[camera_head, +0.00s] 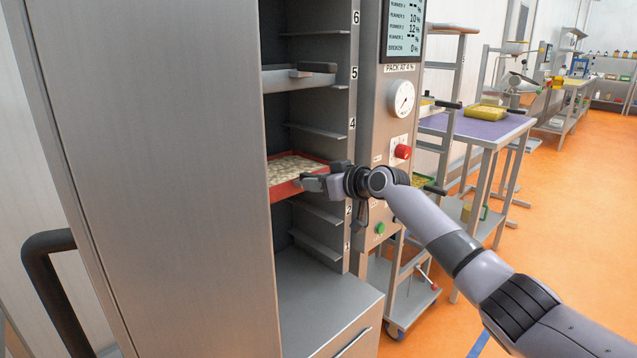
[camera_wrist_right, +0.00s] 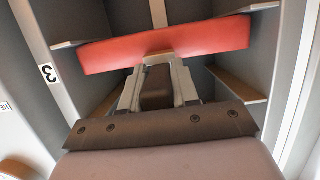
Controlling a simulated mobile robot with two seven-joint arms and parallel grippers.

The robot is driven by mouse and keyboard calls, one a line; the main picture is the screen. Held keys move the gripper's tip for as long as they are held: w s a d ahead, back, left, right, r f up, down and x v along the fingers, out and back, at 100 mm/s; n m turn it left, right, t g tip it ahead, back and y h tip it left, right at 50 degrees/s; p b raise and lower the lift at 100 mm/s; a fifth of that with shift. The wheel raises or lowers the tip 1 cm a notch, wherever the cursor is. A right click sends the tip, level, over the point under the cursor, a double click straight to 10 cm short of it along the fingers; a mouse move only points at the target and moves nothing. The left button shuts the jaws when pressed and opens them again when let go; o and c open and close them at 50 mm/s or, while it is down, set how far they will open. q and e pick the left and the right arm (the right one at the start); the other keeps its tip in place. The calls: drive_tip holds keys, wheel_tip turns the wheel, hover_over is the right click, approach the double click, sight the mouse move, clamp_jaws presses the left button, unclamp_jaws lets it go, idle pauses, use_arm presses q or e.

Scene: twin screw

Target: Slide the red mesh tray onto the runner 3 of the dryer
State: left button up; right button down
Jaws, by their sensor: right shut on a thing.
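The red mesh tray (camera_head: 287,188), filled with pale pieces, is partly inside the open dryer (camera_head: 345,235), at the height between the labels 4 and 2. My right gripper (camera_head: 312,182) is shut on the tray's front edge, outside the opening. In the right wrist view, the fingers (camera_wrist_right: 158,80) meet the middle of the tray's red front wall (camera_wrist_right: 165,50). The label 3 (camera_wrist_right: 47,73) shows beside the opening there. Whether the tray rests on runner 3 is hidden behind the tray and gripper. My left gripper is not in view.
A grey tray (camera_head: 300,77) sits higher in the dryer, near label 5. Bare runners (camera_head: 318,209) show below the red tray. A control panel (camera_head: 402,125) with gauge and knobs stands close right of the opening. A trolley (camera_head: 412,300) stands beside it.

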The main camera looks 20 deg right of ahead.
drive_tip(key=shift+f, duration=0.1)
drive_tip(key=c, duration=0.8)
unclamp_jaws()
drive_tip(key=shift+f, duration=0.25)
drive_tip(key=shift+s+d+r, duration=0.1)
drive_tip(key=shift+s+r, duration=0.15)
drive_tip(key=shift+v, duration=3.35)
